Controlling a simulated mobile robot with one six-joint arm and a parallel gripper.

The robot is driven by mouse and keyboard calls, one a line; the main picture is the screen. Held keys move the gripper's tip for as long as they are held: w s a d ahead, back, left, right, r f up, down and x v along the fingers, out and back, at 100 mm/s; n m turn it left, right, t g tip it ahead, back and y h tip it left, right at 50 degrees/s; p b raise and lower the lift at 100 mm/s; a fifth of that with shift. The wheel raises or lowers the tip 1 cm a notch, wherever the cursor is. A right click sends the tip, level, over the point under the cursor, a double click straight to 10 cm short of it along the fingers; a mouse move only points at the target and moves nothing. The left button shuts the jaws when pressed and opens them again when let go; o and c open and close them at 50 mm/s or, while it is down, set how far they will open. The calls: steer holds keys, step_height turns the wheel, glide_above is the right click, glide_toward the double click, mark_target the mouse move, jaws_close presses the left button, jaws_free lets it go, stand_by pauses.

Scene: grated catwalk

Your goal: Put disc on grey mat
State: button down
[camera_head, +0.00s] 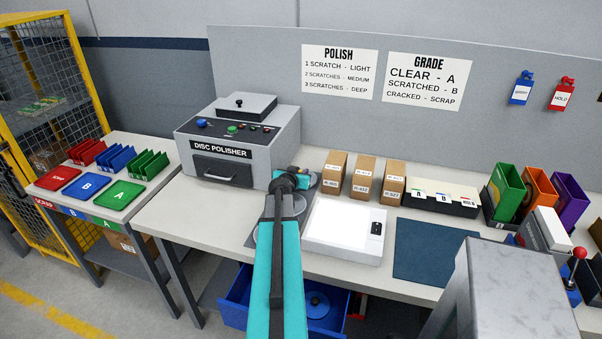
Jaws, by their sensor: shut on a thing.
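My teal arm (278,255) reaches up from the bottom middle over the bench, with a dark joint at its top. My gripper is hidden behind the arm, so its fingers and anything between them do not show. A flat grey shape with a rounded edge (252,238) shows just left of the arm on the bench; I cannot tell whether it is the mat or a disc. A blue disc-like piece (315,303) lies in the open blue drawer (235,305) below the bench.
The disc polisher (238,150) stands behind and left of the arm. A white light panel (343,228) and a dark blue mat (432,250) lie to the right. Several small cardboard boxes (361,178) stand behind the panel. A grey block (510,290) fills the lower right.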

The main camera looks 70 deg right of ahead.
steer(key=shift+f, duration=0.15)
steer(key=c, duration=1.6)
jaws_free()
steer(key=shift+r, duration=0.2)
steer(key=shift+b+v, duration=0.4)
steer(key=shift+v, duration=0.8)
steer(key=shift+b+v, duration=0.95)
steer(key=shift+v, duration=2.4)
steer(key=shift+a+r+p, duration=0.15)
steer(key=shift+a+p, duration=0.05)
steer(key=shift+p, duration=0.25)
steer(key=shift+p+v, duration=1.2)
steer(key=shift+p, duration=0.6)
steer(key=shift+w, duration=0.1)
